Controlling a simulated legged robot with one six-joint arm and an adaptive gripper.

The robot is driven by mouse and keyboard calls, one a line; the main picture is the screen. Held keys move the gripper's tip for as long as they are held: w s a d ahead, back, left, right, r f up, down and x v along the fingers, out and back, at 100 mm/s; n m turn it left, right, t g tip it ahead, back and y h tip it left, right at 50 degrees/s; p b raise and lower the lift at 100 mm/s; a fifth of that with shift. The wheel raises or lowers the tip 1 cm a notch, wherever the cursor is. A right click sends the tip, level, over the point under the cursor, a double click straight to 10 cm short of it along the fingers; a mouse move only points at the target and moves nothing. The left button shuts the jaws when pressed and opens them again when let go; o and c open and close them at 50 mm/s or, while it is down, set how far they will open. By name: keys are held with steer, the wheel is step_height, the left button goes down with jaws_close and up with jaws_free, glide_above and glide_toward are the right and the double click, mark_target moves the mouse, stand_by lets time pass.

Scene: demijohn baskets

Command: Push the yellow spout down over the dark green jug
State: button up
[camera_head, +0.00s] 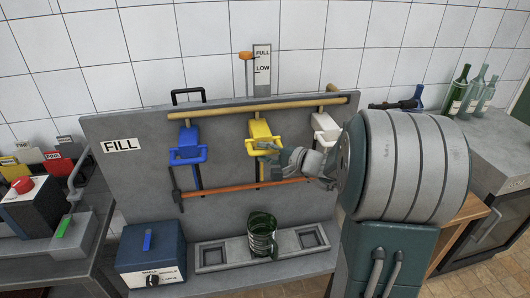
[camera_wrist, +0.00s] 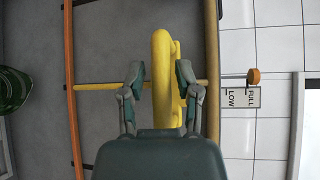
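The yellow spout (camera_head: 260,128) is the middle one of three on the grey panel, between a blue and a white one. The dark green jug (camera_head: 262,243) stands upright on the ledge below it. In the wrist view the jug shows partly at the left edge (camera_wrist: 14,90). My gripper (camera_head: 268,148) is at the front of the yellow spout. In the wrist view my gripper (camera_wrist: 160,82) is open, its fingers apart on either side of the yellow spout's bar (camera_wrist: 160,60). Any contact with the bar is unclear.
The blue spout (camera_head: 186,148) hangs to the left and the white spout (camera_head: 324,127) to the right, close to my arm. An orange rail (camera_head: 225,192) crosses below the spouts. A blue box (camera_head: 150,255) stands at lower left. Bottles (camera_head: 460,90) stand at right.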

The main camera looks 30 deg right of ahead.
jaws_close()
steer(key=shift+f, duration=0.15)
step_height(320, 180, down, 22)
steer(key=shift+s+d+f, duration=0.1)
steer(key=shift+s+f, duration=0.05)
steer(key=shift+o, duration=1.8)
jaws_free()
steer(key=shift+o, duration=1)
steer(key=shift+d+f, duration=0.1)
steer(key=shift+d, duration=0.1)
